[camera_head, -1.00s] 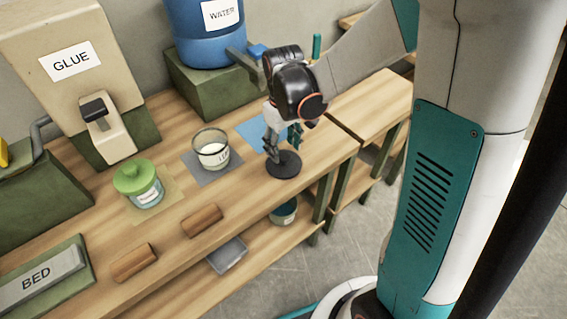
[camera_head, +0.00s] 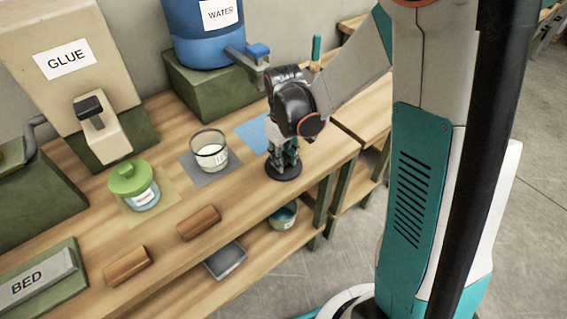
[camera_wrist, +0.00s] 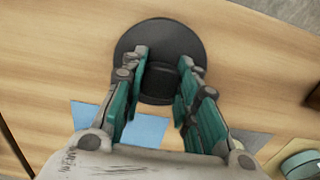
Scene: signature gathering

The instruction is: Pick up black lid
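The black lid (camera_head: 283,172) lies flat on the wooden table near its right front edge, a round disc with a raised knob. In the wrist view the lid (camera_wrist: 158,40) is straight below my gripper, with its knob (camera_wrist: 161,80) between the fingers. My gripper (camera_head: 284,158) points down over the lid in the head view, with its fingertips low at the lid. The wrist view shows the teal-padded fingers (camera_wrist: 160,88) apart, one on each side of the knob. Whether the pads touch the knob cannot be told.
A glass jar (camera_head: 210,153) stands on a grey square left of the lid, and a green-lidded jar (camera_head: 134,186) farther left. A blue square (camera_head: 252,134) lies behind the lid. The water dispenser (camera_head: 207,40) stands at the back. Two wooden blocks (camera_head: 198,223) lie in front.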

